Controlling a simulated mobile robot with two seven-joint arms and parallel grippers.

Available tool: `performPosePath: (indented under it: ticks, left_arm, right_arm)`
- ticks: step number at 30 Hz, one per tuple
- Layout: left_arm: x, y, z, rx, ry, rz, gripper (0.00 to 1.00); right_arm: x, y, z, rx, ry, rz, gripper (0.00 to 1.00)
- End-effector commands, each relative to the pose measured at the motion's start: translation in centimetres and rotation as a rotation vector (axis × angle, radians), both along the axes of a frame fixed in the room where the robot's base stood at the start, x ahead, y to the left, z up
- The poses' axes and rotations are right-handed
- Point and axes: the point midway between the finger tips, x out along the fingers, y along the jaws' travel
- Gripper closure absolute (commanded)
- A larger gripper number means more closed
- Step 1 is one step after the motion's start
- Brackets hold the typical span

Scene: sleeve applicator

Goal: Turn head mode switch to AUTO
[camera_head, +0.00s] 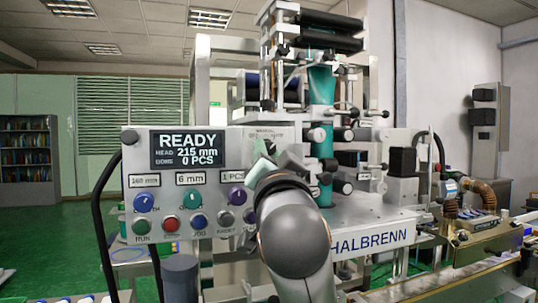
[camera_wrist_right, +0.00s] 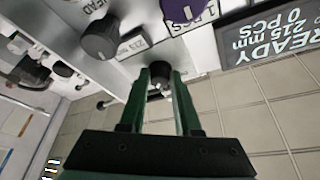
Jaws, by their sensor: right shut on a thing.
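The control panel (camera_head: 180,235) faces me, with a screen (camera_head: 188,151) reading READY, 215 mm and 0 PCS. My right gripper (camera_head: 263,149) is at the panel's upper right, below a small printed label. My arm hides part of this area in the head view. In the right wrist view, my right gripper (camera_wrist_right: 160,78) has its two dark green fingers on either side of a small dark switch knob (camera_wrist_right: 159,84) near the panel edge, and is shut on it. The knob's pointing direction cannot be read. My left gripper is not in view.
A purple knob (camera_head: 238,195) with a 1 PCS label sits left of my arm. Blue and teal knobs and a row of buttons lie farther left. A larger black knob (camera_wrist_right: 100,40) is close beside my fingers. Rollers and machine parts (camera_head: 320,90) rise behind the panel.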

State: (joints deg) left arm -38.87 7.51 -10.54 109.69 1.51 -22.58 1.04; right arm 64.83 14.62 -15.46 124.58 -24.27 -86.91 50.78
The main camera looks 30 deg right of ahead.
Motion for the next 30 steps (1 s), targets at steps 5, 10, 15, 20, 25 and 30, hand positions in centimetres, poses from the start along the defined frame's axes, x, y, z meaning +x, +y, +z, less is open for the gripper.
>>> performPosePath:
  ticks: [5, 10, 15, 20, 25, 30]
  left_arm:
    - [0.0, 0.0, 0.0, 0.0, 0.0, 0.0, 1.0]
    - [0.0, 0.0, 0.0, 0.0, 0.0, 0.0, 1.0]
    - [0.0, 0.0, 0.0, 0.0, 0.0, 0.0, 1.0]
    - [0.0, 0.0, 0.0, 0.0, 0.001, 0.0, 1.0]
    - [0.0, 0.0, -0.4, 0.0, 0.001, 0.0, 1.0]
    - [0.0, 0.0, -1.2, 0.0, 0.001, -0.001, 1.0]
  right_arm:
    - [0.0, -0.1, 0.0, 0.002, -0.002, -0.001, 1.0]
    - [0.0, -0.1, 0.1, 0.001, -0.002, 0.0, 0.5]
    - [0.0, 0.0, 0.0, 0.0, -0.002, -0.001, 0.38]
    - [0.0, 0.0, 0.0, -0.001, -0.002, 0.0, 0.38]
    - [-0.9, 0.5, -0.3, -0.002, -0.004, 0.002, 0.38]
    - [-3.6, 1.9, -1.4, 0.001, -0.007, 0.006, 0.38]
